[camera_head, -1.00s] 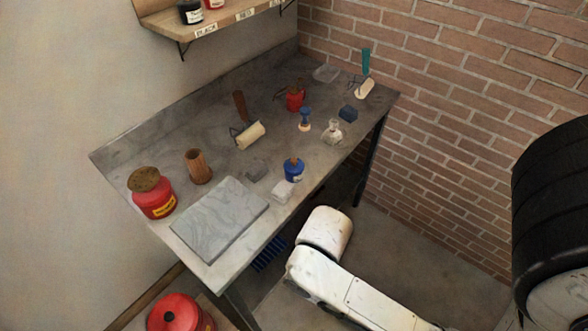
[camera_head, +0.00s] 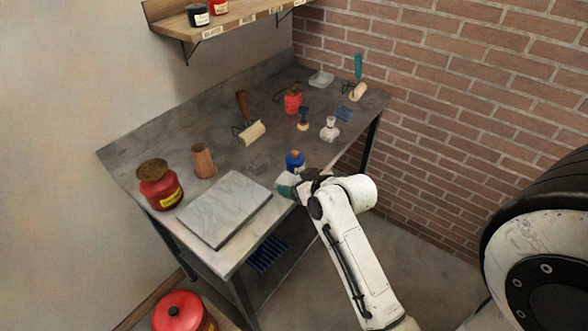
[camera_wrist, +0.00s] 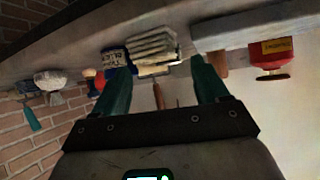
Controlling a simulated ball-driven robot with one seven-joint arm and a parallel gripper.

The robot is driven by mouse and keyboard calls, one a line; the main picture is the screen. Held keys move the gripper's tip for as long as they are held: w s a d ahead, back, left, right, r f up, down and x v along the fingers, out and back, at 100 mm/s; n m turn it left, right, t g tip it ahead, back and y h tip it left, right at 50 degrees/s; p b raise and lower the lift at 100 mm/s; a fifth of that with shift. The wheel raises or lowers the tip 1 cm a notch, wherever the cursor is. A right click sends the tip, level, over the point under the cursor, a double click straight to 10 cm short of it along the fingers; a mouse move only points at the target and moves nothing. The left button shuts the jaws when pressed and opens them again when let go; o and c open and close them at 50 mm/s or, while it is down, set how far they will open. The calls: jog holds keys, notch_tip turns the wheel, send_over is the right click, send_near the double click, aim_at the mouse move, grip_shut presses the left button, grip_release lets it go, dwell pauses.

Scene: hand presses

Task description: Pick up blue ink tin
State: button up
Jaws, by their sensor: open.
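The blue ink tin (camera_head: 295,161) stands upright near the front edge of the grey table, with something brownish on top. In the wrist view the blue tin (camera_wrist: 114,60) appears upside down, just beyond the left finger. My gripper (camera_head: 283,187) is at the table's front edge, in front of the tin and close to it. In the wrist view my gripper (camera_wrist: 160,82) is open, its teal fingers spread with nothing held between them. A folded white cloth stack (camera_wrist: 153,46) shows beyond the gap, beside the tin.
A pale stone slab (camera_head: 228,205) lies to the left of my gripper. A red tin (camera_head: 161,190) stands farther left. A roller (camera_head: 250,132), a small red can (camera_head: 292,104) and a glass bottle (camera_head: 330,130) stand behind. A shelf (camera_head: 225,27) hangs on the wall.

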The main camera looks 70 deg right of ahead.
aim_at(296, 156)
jog(key=d+h, duration=0.1)
jog(key=d, duration=0.1)
jog(key=s+d+r+m, duration=0.1)
jog(key=d, duration=0.1)
jog(key=d+r+t+h, duration=0.1)
jog(key=d, duration=0.1)
jog(key=shift+s+d+r+h, duration=0.25)
jog(key=shift+s+h, duration=0.05)
jog(key=x, duration=0.6)
jog(key=shift+p+x, duration=0.6)
jog(key=shift+x, duration=1.55)
jog(key=shift+f, duration=0.2)
jog(key=shift+c, duration=0.2)
jog(key=shift+r, duration=0.1)
jog(key=c, duration=0.9)
